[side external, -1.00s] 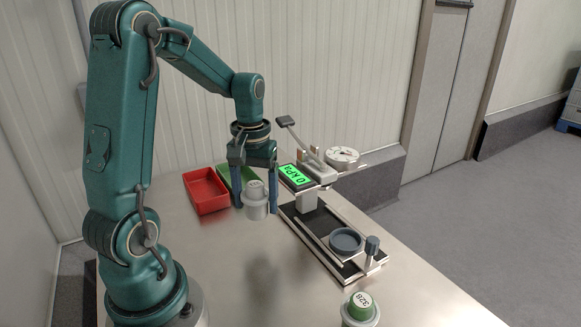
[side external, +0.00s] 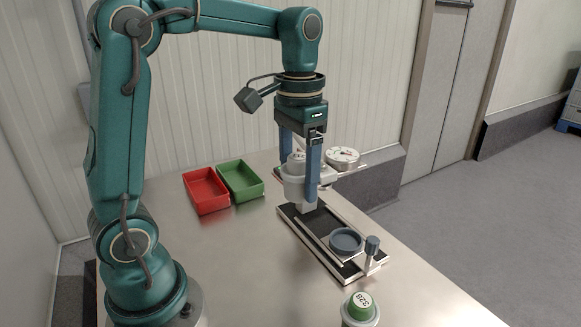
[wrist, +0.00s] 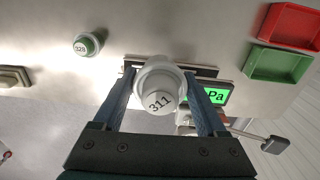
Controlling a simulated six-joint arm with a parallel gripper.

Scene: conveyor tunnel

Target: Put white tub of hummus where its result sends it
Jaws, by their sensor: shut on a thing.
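A white tub (side external: 293,188) is held upright between the fingers of my gripper (side external: 301,196), which is shut on it. In the wrist view the tub (wrist: 160,78) shows the number 311 on its top. My gripper is raised in front of the tester's head, which it partly hides. The tester has a dark base with rails (side external: 318,226), a round dark cup (side external: 346,240) at its near end and a dial gauge (side external: 343,156). Its green display (wrist: 214,96) is partly covered in the wrist view; only "Pa" reads.
A red tray (side external: 207,192) and a green tray (side external: 240,182) stand side by side at the back left. A green-topped tub marked 328 (side external: 361,306) stands at the front edge. The table between trays and tester is clear.

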